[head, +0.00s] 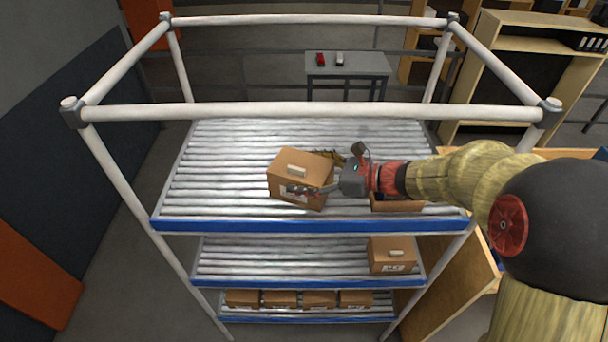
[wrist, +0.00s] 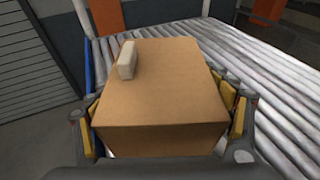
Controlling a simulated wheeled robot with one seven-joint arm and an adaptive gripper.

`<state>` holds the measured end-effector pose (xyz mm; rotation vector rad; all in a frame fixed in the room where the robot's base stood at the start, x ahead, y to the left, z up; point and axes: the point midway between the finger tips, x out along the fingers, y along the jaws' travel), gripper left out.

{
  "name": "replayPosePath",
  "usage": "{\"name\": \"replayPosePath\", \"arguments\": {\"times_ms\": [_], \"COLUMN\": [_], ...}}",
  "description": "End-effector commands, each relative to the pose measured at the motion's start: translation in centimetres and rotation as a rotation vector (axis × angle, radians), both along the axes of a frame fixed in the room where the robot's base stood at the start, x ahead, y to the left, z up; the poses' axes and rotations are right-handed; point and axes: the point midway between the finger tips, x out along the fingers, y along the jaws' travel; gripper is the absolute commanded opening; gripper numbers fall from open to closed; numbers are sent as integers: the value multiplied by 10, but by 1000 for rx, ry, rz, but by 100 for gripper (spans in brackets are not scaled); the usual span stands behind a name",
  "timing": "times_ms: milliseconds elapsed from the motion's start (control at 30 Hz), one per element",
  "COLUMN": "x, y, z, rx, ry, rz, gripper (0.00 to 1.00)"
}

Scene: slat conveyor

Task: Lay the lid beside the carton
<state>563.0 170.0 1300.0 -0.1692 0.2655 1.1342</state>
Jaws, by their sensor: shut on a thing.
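The lid (head: 302,177) is a brown, box-deep cardboard piece with a pale block-shaped handle (head: 296,169) on top. My gripper (head: 325,178) is shut on it, over the left-middle of the top slat deck. In the wrist view the lid (wrist: 160,85) fills the middle, with yellow finger pads on both sides. It sits turned askew to the slats. I cannot tell whether it touches them. A brown carton (head: 398,206) stands to the right on the same deck, mostly hidden by my arm.
The top slat deck (head: 225,165) is free to the left and behind. A blue rail (head: 300,226) edges its front. White posts and bars frame the rack. A similar carton (head: 392,254) is on the middle deck; several sit on the lowest. A grey table (head: 347,64) stands behind.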

Motion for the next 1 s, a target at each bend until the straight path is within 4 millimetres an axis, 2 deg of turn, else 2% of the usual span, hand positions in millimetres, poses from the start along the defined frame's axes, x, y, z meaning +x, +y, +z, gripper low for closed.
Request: {"name": "replayPosePath", "arguments": {"times_ms": [67, 367, 400, 700, 1000], "x": [0, 0, 0, 0, 0], "y": [0, 0, 0, 0, 0], "z": [-8, -9, -9, -9, -9], "rx": [0, 0, 0, 0, 1], "ry": [1, 0, 0, -1, -1], "rz": [0, 0, 0, 0, 0], "gripper": [52, 52, 80, 97, 97]}}
